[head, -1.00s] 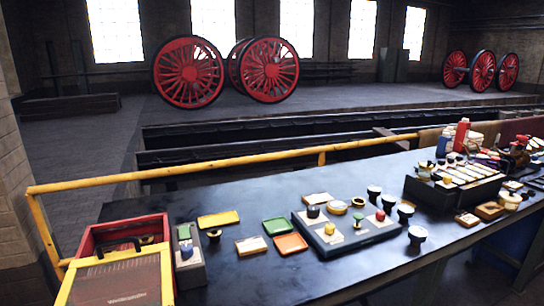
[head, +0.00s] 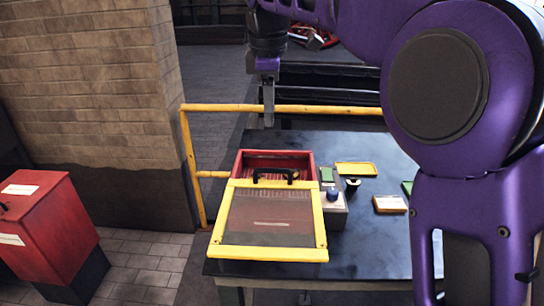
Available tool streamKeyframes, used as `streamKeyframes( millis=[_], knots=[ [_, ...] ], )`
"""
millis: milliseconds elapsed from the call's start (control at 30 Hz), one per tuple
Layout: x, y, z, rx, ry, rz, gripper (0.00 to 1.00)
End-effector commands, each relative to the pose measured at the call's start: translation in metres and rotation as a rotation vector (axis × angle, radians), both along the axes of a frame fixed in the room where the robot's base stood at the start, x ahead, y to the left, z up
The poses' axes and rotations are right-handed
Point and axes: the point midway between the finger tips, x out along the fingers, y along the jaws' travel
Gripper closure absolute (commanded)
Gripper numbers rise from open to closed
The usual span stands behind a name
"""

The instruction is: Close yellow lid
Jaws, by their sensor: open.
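The yellow lid (head: 270,212) is a yellow frame with a dark see-through panel and a black handle (head: 275,174) at its far edge. It covers the near part of the red box (head: 305,158). The far part of the box is uncovered, and a small yellowish item shows inside near the handle. My gripper (head: 268,117) points down beyond the far edge of the box in the picture, empty and apart from the handle. Its fingers are seen edge-on, so the gap between them is hidden.
A grey control box (head: 333,213) with a blue knob stands against the right side of the red box. A yellow tray (head: 356,168) and an orange-white tray (head: 390,204) lie farther right. A yellow rail (head: 225,107) runs behind the table. A red cabinet (head: 42,225) stands at left.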

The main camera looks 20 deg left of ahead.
Motion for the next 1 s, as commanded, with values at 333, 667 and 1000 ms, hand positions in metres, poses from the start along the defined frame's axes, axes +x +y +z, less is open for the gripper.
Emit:
streamKeyframes(
  millis=[333, 667, 1000],
  knots=[
    [0.013, 0.003, -0.074, -0.003, 0.006, -0.002, 0.53],
    [0.026, 0.007, -0.139, -0.002, 0.006, -0.002, 0.53],
    [0.031, 0.008, -0.163, 0.0, 0.004, -0.002, 0.53]
  ],
)
